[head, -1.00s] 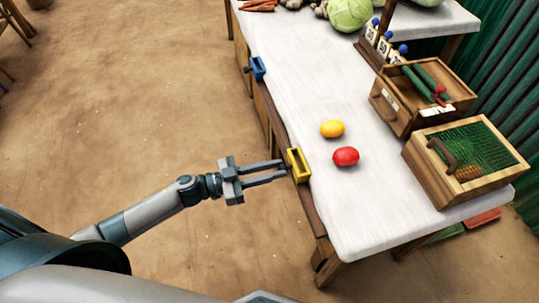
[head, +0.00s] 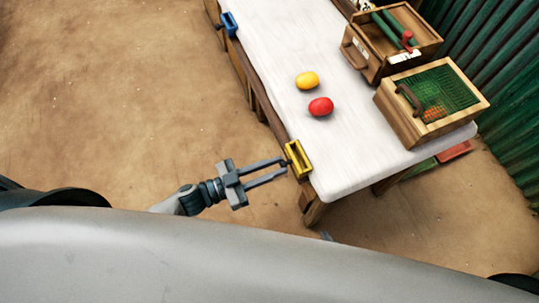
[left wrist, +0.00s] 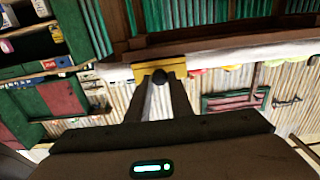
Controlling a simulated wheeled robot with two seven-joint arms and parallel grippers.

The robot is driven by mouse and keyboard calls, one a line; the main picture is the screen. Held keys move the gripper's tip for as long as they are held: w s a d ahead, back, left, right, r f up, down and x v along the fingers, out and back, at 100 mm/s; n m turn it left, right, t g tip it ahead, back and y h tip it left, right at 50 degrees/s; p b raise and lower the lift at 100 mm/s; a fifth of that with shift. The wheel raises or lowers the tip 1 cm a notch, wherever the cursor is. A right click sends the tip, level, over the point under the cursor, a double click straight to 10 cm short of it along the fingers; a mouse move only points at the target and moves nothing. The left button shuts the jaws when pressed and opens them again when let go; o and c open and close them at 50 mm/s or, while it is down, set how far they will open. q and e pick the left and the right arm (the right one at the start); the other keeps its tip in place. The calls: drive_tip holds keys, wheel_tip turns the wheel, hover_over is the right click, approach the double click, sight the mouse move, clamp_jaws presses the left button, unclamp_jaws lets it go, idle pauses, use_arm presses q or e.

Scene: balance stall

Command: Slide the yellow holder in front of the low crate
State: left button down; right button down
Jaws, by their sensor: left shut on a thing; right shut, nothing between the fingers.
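The yellow holder (head: 303,160) sits on the table's left edge rail, close to the near corner. My left gripper (head: 284,167) reaches it from the left, its fingertips at the holder's outer side. In the left wrist view the yellow holder (left wrist: 178,66) spans the fingertips, with a dark round knob (left wrist: 160,76) between them. A wooden crate with a green mesh top (head: 418,128) stands across the table, to the right of and farther back than the holder. My right gripper is not in view.
A red fruit (head: 320,106) and a yellow fruit (head: 307,80) lie on the white tabletop (head: 350,150). A blue holder (head: 229,24) is farther along the same edge. An open wooden crate with green vegetables (head: 375,62) stands behind the mesh-topped one. The near tabletop is clear.

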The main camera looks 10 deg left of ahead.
use_arm(q)
drive_tip(key=shift+s+d+f, duration=0.1)
drive_tip(key=shift+s+d, duration=0.05)
drive_tip(key=shift+s, duration=0.15)
drive_tip(key=c, duration=1.6)
unclamp_jaws()
drive_tip(key=shift+w, duration=0.1)
